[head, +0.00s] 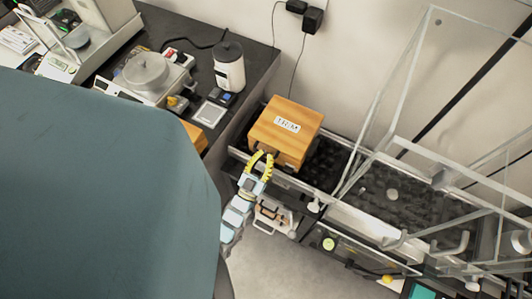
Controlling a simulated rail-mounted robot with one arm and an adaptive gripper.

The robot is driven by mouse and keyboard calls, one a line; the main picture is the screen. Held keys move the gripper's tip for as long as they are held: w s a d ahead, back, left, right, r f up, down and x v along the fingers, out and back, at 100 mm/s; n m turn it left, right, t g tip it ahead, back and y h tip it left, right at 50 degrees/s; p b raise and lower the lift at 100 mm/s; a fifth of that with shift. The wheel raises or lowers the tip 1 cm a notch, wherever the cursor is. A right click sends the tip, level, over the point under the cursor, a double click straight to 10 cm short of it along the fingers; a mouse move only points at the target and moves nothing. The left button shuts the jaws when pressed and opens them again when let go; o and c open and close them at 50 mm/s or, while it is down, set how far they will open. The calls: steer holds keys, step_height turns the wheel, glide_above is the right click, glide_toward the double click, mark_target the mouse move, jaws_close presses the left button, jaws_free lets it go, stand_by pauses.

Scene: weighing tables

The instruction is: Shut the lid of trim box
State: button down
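The trim box (298,112) is a light wooden box with a white label on its upper face, which seems to read "TRIM". It stands in the black tray at the middle of the head view. The upper face looks closed over the box, but I cannot tell whether the lid sits fully flush. My gripper (265,155), with yellow curved fingers, is at the lower left side of the box, close to a dark spot there. I cannot tell whether it touches the box or holds anything. The box's inside and far sides are hidden.
A dark table (262,58) at the upper left bears a balance (147,75), a white jar with a dark lid (229,70) and a small scale (209,116). A clear-walled frame (383,88) stands right of the box. A case (272,216) is below my gripper.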

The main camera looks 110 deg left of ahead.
steer(key=shift+f+g, duration=0.15)
steer(key=shift+g, duration=0.15)
steer(key=r+p, duration=0.3)
steer(key=r, duration=0.1)
steer(key=shift+a+p, duration=0.35)
steer(key=shift+p, duration=0.05)
steer(key=shift+d+r, duration=0.1)
steer(key=shift+d, duration=0.05)
steer(key=v, duration=0.9)
steer(key=shift+d, duration=0.25)
steer(key=shift+s, duration=0.1)
